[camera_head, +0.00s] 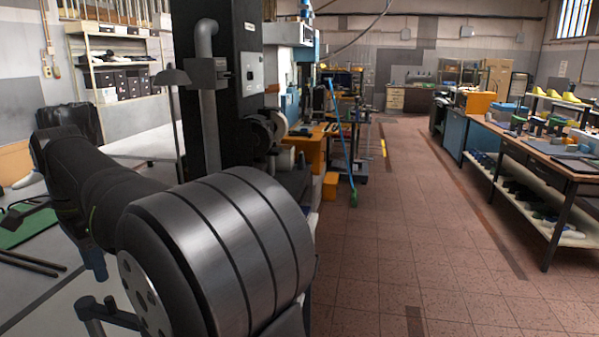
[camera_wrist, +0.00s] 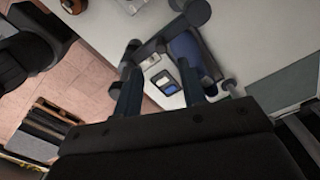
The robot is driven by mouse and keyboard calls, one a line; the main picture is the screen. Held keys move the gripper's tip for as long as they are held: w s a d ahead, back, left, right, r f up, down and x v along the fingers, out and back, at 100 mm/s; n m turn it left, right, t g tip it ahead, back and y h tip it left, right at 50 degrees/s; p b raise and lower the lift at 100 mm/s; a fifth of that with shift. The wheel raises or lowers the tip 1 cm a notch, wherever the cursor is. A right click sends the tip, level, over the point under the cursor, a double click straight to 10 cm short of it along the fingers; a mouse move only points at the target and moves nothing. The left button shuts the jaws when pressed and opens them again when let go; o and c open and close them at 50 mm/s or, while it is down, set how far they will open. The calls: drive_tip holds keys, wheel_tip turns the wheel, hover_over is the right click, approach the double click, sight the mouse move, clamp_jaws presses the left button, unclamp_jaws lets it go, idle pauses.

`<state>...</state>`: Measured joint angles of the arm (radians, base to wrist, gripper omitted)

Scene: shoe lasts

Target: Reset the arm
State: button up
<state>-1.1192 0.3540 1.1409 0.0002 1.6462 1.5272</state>
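My arm is large in the foreground of the head view, with a dark grey cylindrical joint in front and a black link running back to the left. In the wrist view my gripper (camera_wrist: 160,82) shows two dark fingers standing apart, with pale surface visible between them. It looks open, and I see nothing clearly held. A dark bar and a blue-grey part cross near the fingertips; I cannot tell whether they belong to the gripper. Beyond the fingers, a small blue and white item (camera_wrist: 166,83) lies on the pale surface.
A workbench (camera_head: 563,170) with shoe lasts and tools stands at the right. A black machine column (camera_head: 228,110) rises behind my arm. Shelves with dark boxes (camera_head: 125,85) stand at the left wall. The tiled aisle (camera_head: 400,230) is clear.

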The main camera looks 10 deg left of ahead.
wheel_tip(320, 180, up, 8)
hover_over(107, 299)
wheel_tip(107, 299, down, 17)
drive_tip(key=shift+f, duration=0.2)
drive_tip(key=w+a+r+n, duration=0.1)
drive_tip(key=w+a+n, duration=0.3)
drive_tip(key=n, duration=0.8)
drive_tip(key=shift+w+r+n, duration=0.25)
drive_tip(key=shift+w+n, duration=0.15)
drive_tip(key=shift+w, duration=1)
idle(2.5)
